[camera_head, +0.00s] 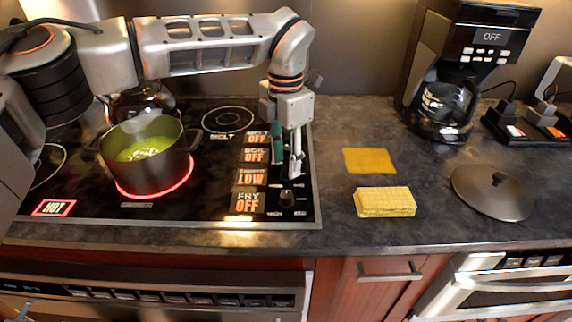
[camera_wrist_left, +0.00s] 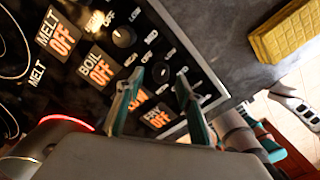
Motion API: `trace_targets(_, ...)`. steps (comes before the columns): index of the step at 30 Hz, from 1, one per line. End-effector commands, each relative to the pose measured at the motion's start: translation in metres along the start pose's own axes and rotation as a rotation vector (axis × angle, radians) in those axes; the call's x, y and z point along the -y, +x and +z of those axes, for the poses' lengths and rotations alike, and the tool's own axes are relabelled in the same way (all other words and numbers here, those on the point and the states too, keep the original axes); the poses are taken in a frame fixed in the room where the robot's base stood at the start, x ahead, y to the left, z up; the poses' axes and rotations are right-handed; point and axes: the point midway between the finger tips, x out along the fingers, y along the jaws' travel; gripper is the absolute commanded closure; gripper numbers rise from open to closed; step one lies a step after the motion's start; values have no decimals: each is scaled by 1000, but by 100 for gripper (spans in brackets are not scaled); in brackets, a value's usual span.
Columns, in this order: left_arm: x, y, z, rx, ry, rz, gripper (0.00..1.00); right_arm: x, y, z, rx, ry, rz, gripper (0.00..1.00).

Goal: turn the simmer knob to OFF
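The simmer display (camera_head: 250,178) on the cooktop panel reads LOW in orange; in the left wrist view it is mostly hidden by a finger. My left gripper (camera_head: 287,170) points down over the knob column, right of the displays. In the left wrist view its two teal fingers (camera_wrist_left: 157,85) stand apart with nothing held. A dark knob (camera_wrist_left: 160,72) shows beyond the gap between them, and another knob (camera_wrist_left: 122,36) lies farther up. The simmer knob cannot be clearly picked out. Contact with a knob cannot be told.
A pot (camera_head: 150,155) with green contents stands on a red-glowing burner. A kettle (camera_head: 142,103) is behind it. Right of the cooktop lie a yellow sponge (camera_head: 385,202), a yellow cloth (camera_head: 369,161) and a dark lid (camera_head: 493,193). A coffee maker (camera_head: 455,75) stands behind.

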Motion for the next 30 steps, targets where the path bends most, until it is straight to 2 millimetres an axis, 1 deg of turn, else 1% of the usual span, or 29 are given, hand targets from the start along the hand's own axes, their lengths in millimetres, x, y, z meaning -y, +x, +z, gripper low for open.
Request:
trace_targets(1,1,7,0,-2,0,-2,63,-1,1,-1,-2,-1,2,60)
trace_targets(3,0,12,0,-1,0,-1,63,-2,1,-2,-4,-2,3,60)
trace_targets(6,0,17,0,0,0,0,63,-2,1,-2,-4,-2,4,60)
trace_targets(14,0,19,0,1,1,1,63,-3,2,-3,-6,-3,5,60)
trace_targets(15,0,19,0,1,1,1,68,-3,2,-3,-6,-3,5,60)
trace_targets(17,0,19,0,0,1,0,84,-3,2,-3,-6,-3,5,60)
trace_targets(18,0,19,0,0,0,0,94,-3,2,-3,-6,-3,5,60)
trace_targets(19,0,19,0,0,0,0,100,-3,2,-3,-6,-3,5,60)
trace_targets(30,1,18,0,0,-32,1,100,-3,0,-6,-9,-2,5,60)
